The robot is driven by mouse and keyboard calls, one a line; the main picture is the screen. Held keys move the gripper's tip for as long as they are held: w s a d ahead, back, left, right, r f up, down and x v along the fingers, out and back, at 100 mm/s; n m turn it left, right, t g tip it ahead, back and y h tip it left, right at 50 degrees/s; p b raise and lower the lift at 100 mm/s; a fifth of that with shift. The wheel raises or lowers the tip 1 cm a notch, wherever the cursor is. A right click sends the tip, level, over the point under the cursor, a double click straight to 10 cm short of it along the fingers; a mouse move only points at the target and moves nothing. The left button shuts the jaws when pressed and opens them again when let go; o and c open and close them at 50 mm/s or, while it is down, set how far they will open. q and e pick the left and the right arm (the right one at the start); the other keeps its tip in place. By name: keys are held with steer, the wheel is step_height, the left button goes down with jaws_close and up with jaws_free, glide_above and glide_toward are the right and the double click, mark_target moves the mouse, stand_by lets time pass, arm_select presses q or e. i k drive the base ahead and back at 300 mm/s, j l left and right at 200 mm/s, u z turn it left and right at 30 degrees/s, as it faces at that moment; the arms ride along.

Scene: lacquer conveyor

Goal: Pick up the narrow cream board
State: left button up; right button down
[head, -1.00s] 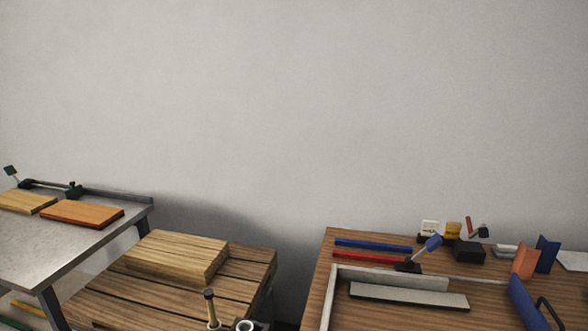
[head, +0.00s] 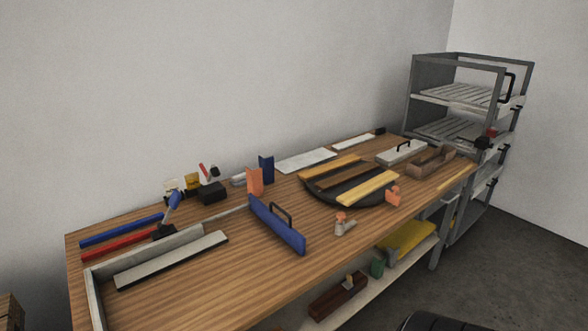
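Several boards lie on the wooden workbench (head: 225,285), and I cannot tell for certain which is the narrow cream board. A long narrow pale grey-white board (head: 172,258) with a dark lower edge lies at the near left, beside a pale L-shaped fence (head: 150,243). A narrow white board (head: 354,142) lies at the back, right of a wider white board (head: 305,160). A pale yellow narrow board (head: 367,188) rests on a black round tray (head: 330,197), with an orange-yellow board (head: 330,167) and a brown board (head: 343,176). Neither of my grippers is in view.
A blue handled block (head: 276,224) stands mid-bench, with orange pieces (head: 255,182) and a small clamp (head: 345,225) nearby. Blue (head: 120,229) and red (head: 120,244) bars lie left. A grey rack (head: 465,100) stands at right. The bench's near-middle is clear.

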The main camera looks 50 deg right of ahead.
mark_target(352, 196)
steer(key=z, duration=2.2)
steer(key=i+l, duration=0.15)
